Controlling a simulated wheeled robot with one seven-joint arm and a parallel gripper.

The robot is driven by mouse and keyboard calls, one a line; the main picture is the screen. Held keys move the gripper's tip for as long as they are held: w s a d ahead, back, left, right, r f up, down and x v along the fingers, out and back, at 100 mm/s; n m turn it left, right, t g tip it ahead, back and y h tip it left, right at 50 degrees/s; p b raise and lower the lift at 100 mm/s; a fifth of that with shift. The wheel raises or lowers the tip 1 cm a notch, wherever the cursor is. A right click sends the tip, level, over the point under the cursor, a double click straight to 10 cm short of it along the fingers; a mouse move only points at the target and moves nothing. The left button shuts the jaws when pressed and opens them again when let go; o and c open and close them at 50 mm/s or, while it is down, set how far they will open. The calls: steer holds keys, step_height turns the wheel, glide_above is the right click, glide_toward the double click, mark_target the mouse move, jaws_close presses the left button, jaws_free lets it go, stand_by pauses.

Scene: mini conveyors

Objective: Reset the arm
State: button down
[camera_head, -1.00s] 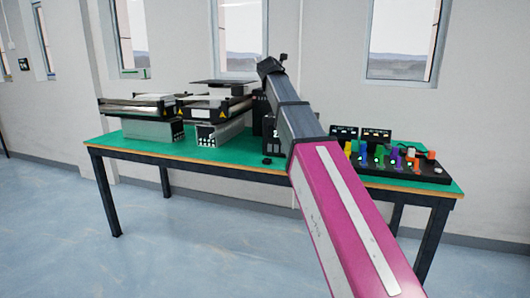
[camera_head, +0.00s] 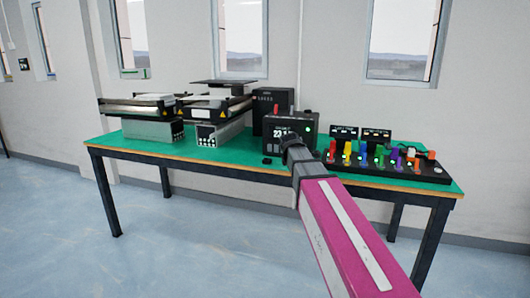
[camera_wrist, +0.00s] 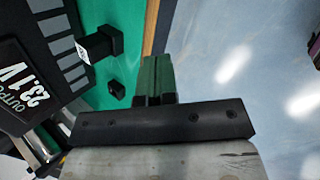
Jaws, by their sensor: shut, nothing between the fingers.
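My arm reaches from the lower right of the head view toward the front of the green table (camera_head: 235,155). In that view my gripper is hard to make out at the arm's far end. In the wrist view my gripper (camera_wrist: 157,72) shows its two fingers pressed together with nothing between them. It is over the table's front edge (camera_wrist: 150,28), with floor to its right. The black power supply (camera_head: 276,125) with a lit display stands just beyond the arm's end. Its readout (camera_wrist: 28,88) is at the left of the wrist view.
Two mini conveyors (camera_head: 140,105) (camera_head: 215,108) stand at the table's left. A black box (camera_head: 272,101) is behind the power supply. A panel with coloured switches (camera_head: 385,165) is at the right. A small black object (camera_wrist: 117,90) lies near the gripper. The floor in front is clear.

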steer(key=s+d+f+m+g+y, duration=0.1)
steer(key=s+d+f+m+g, duration=0.2)
steer(key=s+f+m, duration=0.6)
steer(key=s+d+f+m+g+y, duration=0.1)
steer(key=s+d+f+m+g, duration=0.2)
steer(key=s+f+m, duration=0.6)
steer(key=s+f, duration=0.7)
steer(key=f, duration=0.3)
steer(key=shift+s+f+g+y, duration=0.25)
steer(key=shift+f+g+y, duration=0.05)
